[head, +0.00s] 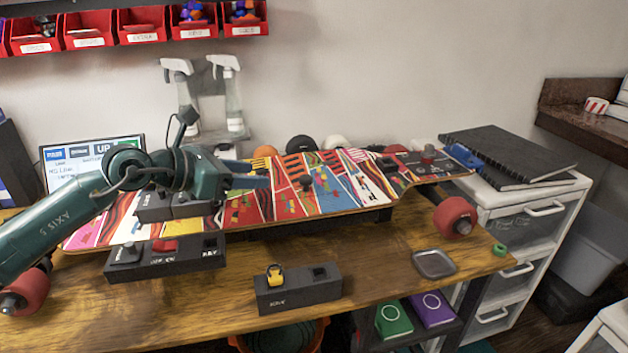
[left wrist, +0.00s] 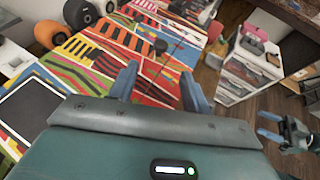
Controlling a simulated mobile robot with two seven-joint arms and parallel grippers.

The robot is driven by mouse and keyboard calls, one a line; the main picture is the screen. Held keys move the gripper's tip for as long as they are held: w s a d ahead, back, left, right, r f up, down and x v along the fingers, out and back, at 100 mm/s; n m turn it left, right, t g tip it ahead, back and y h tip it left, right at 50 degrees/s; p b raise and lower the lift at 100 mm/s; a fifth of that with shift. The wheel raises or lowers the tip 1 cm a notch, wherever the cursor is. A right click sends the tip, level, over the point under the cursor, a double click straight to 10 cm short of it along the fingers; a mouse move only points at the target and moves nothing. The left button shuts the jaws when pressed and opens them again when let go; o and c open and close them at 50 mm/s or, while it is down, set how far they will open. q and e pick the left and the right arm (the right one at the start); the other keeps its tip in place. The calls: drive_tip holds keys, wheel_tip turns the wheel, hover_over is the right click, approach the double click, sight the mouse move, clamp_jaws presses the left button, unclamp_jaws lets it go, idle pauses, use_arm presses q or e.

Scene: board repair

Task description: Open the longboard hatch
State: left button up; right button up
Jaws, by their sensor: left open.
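The longboard (head: 330,190) lies deck-up across the workbench, its deck covered in bright multicoloured patterns. The outline of a hatch is hard to make out in the pattern. My left gripper (head: 260,175) is over the deck, left of the knob, its blue fingers apart and empty. My right gripper (left wrist: 268,126) appears at the right edge there, fingers apart and empty.
Red wheels (head: 455,217) stick out at the board's ends. Dark boxes (head: 165,256) and a black block with a yellow item (head: 298,289) stand in front of the board. A small grey tray (head: 434,263) lies at the right. Spray bottles (head: 230,95) stand behind.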

sight(305, 178)
use_arm(q)
drive_tip(key=x, duration=1.2)
drive_tip(key=shift+d, duration=0.15)
drive_tip(key=shift+c, duration=0.2)
clamp_jaws()
